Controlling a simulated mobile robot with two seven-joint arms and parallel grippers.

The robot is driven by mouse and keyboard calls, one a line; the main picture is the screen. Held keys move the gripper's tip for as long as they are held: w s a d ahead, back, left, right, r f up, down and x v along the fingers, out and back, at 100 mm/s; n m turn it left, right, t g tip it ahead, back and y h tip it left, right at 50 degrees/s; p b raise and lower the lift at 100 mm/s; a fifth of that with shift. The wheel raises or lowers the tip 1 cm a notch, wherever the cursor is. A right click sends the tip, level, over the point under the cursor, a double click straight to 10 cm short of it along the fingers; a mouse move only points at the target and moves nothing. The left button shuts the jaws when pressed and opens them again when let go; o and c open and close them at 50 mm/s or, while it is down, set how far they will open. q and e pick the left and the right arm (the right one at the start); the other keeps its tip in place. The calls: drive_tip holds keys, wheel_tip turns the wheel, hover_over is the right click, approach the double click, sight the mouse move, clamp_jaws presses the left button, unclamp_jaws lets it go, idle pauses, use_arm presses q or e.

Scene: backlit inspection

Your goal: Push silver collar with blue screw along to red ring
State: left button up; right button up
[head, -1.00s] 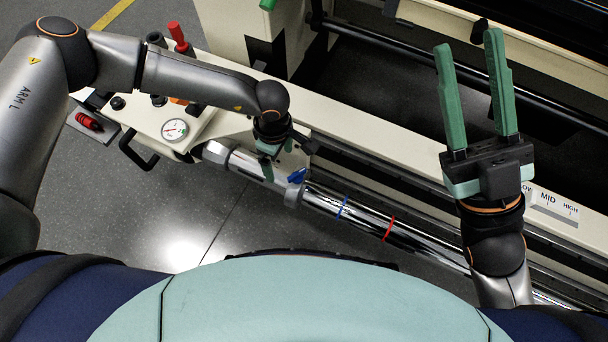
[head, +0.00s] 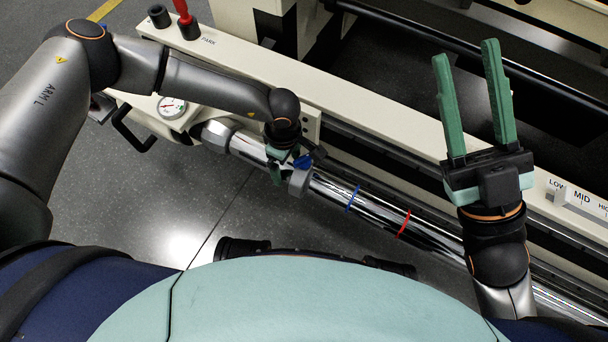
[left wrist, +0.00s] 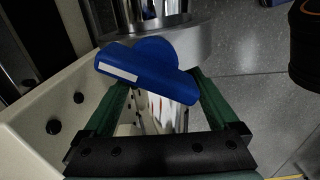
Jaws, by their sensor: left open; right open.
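The silver collar (head: 299,182) sits around a shiny chrome rod (head: 378,212). Its blue screw (head: 303,160) sticks up from it, partly hidden by my left gripper in the head view. The red ring (head: 404,224) is around the rod further right, apart from the collar. My left gripper (head: 279,168) is open, right beside the collar on its left side. In the left wrist view the blue screw (left wrist: 150,72) lies across the gap between the green fingers, with the collar (left wrist: 190,42) just beyond; contact cannot be told. My right gripper (head: 468,62) is open and empty, raised over the rail.
A blue ring (head: 353,199) is around the rod between collar and red ring. A cream rail (head: 375,130) runs alongside the rod, with a LOW/MID/HIGH label (head: 582,197) at right. A gauge (head: 171,107) and red-handled lever (head: 184,15) stand at left.

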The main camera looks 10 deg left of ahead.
sight(363, 197)
use_arm(q)
drive_tip(key=shift+d, duration=0.15)
drive_tip(key=shift+s+d, duration=0.25)
drive_tip(key=shift+d, duration=0.45)
drive_tip(key=shift+s+d, duration=0.3)
drive_tip(key=shift+d, duration=0.4)
drive_tip(key=shift+s+d, duration=0.25)
drive_tip(key=shift+d, duration=0.45)
drive_tip(key=shift+s+d+b, duration=0.2)
drive_tip(key=shift+d+b, duration=0.1)
drive_tip(key=shift+d, duration=0.15)
drive_tip(key=shift+s+d, duration=0.2)
drive_tip(key=shift+d, duration=0.45)
drive_tip(key=shift+s+d, duration=0.25)
drive_tip(key=shift+d, duration=0.35)
drive_tip(key=shift+s+d, duration=0.2)
drive_tip(key=shift+d, duration=0.45)
drive_tip(key=shift+s+d, duration=0.15)
drive_tip(key=shift+d, duration=0.15)
drive_tip(key=shift+s+d, duration=0.2)
drive_tip(key=shift+d, duration=0.45)
drive_tip(key=shift+s+d, duration=0.25)
drive_tip(key=shift+d, duration=0.35)
drive_tip(key=shift+s+d, duration=0.2)
drive_tip(key=shift+d, duration=0.45)
drive_tip(key=shift+s+d, duration=0.25)
drive_tip(key=shift+d, duration=0.4)
